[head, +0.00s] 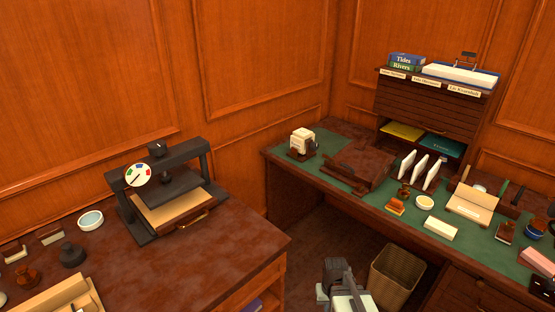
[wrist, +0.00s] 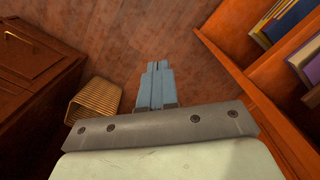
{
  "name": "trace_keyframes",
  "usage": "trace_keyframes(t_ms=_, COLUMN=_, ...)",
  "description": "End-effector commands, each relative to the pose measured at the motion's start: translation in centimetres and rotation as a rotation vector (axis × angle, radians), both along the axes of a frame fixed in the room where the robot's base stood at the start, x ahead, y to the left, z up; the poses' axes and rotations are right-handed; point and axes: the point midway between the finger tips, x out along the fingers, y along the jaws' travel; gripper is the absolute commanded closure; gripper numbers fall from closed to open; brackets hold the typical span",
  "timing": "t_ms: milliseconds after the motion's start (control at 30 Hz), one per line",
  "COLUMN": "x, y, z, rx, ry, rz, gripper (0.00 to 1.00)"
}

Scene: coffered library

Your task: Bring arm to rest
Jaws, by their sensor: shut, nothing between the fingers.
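My gripper (wrist: 155,72) shows in the wrist view with its two blue-grey fingers together and nothing between them. It points down toward the reddish-brown floor, in the gap between the furniture. In the head view part of my arm (head: 345,293) shows at the bottom edge, between the left table (head: 215,255) and the green-topped desk (head: 340,190). The fingertips cannot be made out in the head view.
A wicker waste basket (head: 397,277) stands on the floor close to my arm; the wrist view shows it left of the fingers (wrist: 95,105). Shelves with books (wrist: 290,30) are on the right there. A dark press (head: 165,190) stands on the left table.

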Motion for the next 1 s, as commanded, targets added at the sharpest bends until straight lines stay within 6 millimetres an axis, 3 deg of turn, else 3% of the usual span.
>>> trace_keyframes(t_ms=267, x=-5.0, y=-0.1, z=-4.9, rx=0.001, ry=0.112, rz=-0.003, gripper=1.00)
trace_keyframes(t_ms=600, x=-13.6, y=-0.1, z=-11.3, rx=0.000, ry=0.286, rz=-0.005, gripper=1.00)
trace_keyframes(t_ms=1000, x=-24.0, y=-0.1, z=-16.4, rx=0.001, ry=0.476, rz=-0.007, gripper=1.00)
